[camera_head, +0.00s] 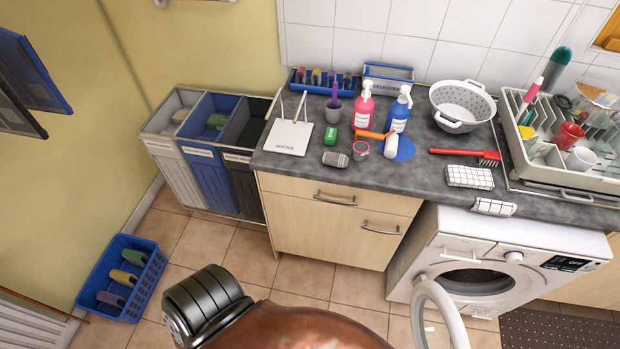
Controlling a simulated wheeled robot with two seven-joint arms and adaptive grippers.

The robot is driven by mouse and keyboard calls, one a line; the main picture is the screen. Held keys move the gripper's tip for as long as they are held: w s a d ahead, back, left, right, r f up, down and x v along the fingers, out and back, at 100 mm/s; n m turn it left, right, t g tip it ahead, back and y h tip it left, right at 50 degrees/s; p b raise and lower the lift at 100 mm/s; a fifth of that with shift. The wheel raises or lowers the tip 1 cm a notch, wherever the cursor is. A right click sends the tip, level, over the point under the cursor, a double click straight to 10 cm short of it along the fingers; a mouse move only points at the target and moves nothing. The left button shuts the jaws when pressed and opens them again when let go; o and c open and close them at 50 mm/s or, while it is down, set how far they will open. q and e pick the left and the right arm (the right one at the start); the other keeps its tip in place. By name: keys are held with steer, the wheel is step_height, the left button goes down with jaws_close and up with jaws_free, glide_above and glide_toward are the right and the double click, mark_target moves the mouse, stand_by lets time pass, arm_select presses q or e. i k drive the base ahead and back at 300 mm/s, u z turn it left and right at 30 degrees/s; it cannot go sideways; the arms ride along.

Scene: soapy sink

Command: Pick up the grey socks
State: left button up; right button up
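A small dark grey rounded bundle (335,159), which looks like the grey socks, lies on the dark countertop (415,177) near its front edge. It lies right of the white router and left of a small grey and red round item. Nothing holds it, and its top and front are in plain view. Neither of my grippers shows in the head view.
Bins (180,165) stand left of the counter. A blue basket (123,279) is on the floor. The washing machine door (440,315) is open.

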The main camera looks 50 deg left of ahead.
mark_target(332, 159)
steer(key=z, duration=0.2)
steer(key=k, duration=0.35)
steer(key=u, duration=1.15)
steer(key=i, duration=0.7)
steer(key=u, duration=2.05)
